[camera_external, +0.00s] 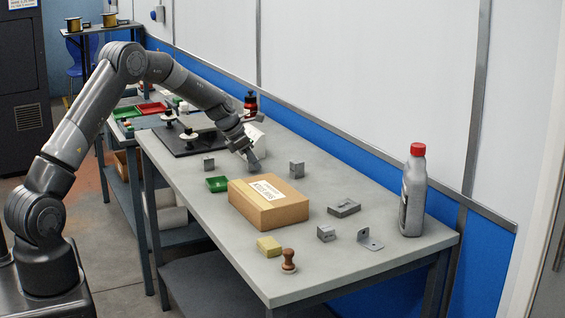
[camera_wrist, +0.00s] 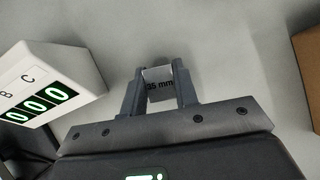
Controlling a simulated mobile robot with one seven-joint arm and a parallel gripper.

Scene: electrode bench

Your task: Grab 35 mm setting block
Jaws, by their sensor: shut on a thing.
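The 35 mm setting block (camera_wrist: 160,82) is a small grey block with "35 mm" printed on it. In the wrist view it sits between my gripper's two fingers (camera_wrist: 160,92), which are shut on its sides. In the external view my gripper (camera_external: 253,165) is low over the grey bench, behind the cardboard box. The block is too small and hidden there to make out clearly. I cannot tell whether it touches the bench top.
A white device with green digits (camera_wrist: 45,90) stands left of my gripper in the wrist view. A grey bottle with a red cap (camera_external: 413,195) is at the right.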

